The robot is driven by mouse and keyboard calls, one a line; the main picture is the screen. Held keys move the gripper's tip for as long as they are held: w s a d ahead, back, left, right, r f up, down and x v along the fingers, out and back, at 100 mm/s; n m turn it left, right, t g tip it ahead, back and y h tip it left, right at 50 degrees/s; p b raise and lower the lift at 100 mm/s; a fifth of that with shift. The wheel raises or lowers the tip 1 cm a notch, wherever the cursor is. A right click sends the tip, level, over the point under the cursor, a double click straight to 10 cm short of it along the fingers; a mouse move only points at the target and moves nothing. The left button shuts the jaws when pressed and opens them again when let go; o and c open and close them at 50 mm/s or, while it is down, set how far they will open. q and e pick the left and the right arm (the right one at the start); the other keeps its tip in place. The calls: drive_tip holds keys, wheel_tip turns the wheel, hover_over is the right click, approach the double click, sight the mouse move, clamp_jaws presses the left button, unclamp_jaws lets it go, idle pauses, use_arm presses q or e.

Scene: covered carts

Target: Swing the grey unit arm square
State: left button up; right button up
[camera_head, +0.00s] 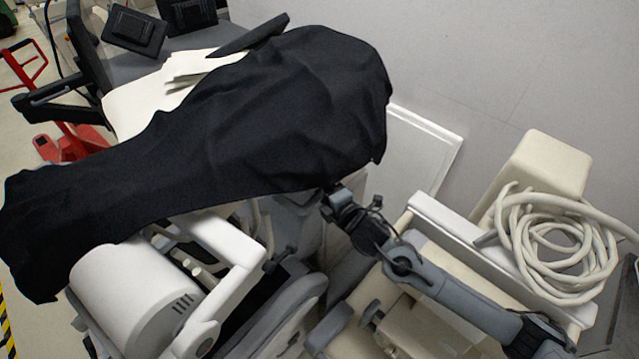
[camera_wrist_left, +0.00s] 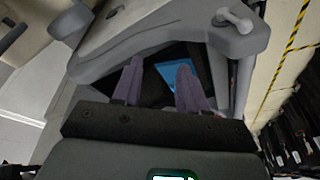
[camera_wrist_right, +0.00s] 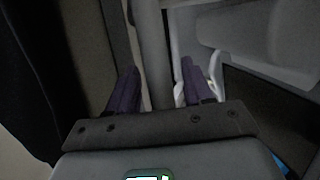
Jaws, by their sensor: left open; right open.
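In the head view a grey-blue jointed arm (camera_head: 440,283) with dark joints slants from the lower right up to the cloth's lower edge. I cannot tell for sure whether it is the unit arm or mine. The left wrist view shows a grey unit (camera_wrist_left: 150,32) with a knobbed handle (camera_wrist_left: 234,20) and a dark recess. My left gripper (camera_wrist_left: 158,72) is open and empty over that recess. My right gripper (camera_wrist_right: 160,68) is open, with a grey bar (camera_wrist_right: 152,40) showing between its fingers; contact cannot be told. Neither gripper is clearly seen in the head view.
A black cloth (camera_head: 290,110) covers much of the centre and left. A white cylindrical unit (camera_head: 130,290) stands below it. A coiled pale hose (camera_head: 545,240) lies at right. A blue item (camera_wrist_left: 172,74) shows in the recess. A wall closes the back right.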

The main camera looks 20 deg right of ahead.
drive_tip(key=shift+w+a+f, duration=0.15)
drive_tip(key=shift+w, duration=0.35)
clamp_jaws()
